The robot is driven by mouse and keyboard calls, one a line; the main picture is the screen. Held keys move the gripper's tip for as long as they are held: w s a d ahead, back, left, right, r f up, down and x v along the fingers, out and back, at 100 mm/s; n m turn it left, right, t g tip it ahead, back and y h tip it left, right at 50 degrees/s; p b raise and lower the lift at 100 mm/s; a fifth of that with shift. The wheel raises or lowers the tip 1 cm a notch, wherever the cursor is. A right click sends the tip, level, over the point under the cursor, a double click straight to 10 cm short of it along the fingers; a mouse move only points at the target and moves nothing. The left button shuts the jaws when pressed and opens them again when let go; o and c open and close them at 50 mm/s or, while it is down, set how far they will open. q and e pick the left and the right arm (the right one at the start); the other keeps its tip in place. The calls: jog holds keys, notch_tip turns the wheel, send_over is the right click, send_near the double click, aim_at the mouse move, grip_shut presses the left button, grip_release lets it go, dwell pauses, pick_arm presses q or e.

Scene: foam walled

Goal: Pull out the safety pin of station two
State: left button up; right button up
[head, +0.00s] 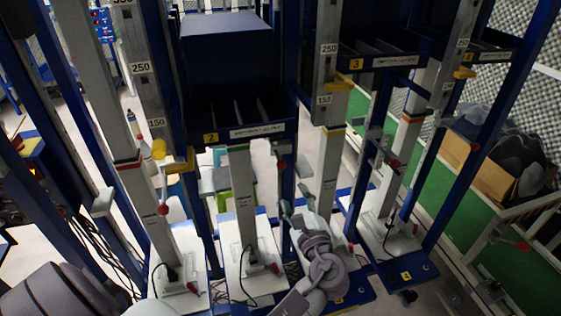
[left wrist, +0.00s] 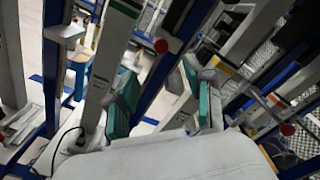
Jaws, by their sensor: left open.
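Station two (head: 211,137) carries a yellow number plate on its blue shelf, with a pale column (head: 243,190) below. A red-knobbed pin (head: 282,165) stands out just right of this column, and I take it as station two's safety pin. My left gripper (head: 294,200) is below this knob, open and empty, with its fingers pointing up towards it. In the left wrist view, the red knob (left wrist: 161,46) shows beyond and between the teal-padded fingers (left wrist: 160,72), apart from both. The pin's shaft is hard to make out. My right gripper is not seen.
Similar red knobs are at the left column (head: 163,209) and at the right (head: 394,164). Blue uprights and pale columns crowd the gripper. Station three (head: 356,64) is to the right, and a cardboard box (head: 480,170) with dark contents lies beyond the green floor strip (head: 440,200).

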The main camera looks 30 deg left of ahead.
aim_at(282, 167)
pick_arm(q)
jog(key=p+x, duration=0.3)
jog(key=x, duration=1)
jog(key=shift+w+a+f, duration=0.1)
jog(key=shift+w+a, duration=0.05)
jog(key=shift+w, duration=0.15)
jog(key=shift+c, duration=0.3)
grip_shut()
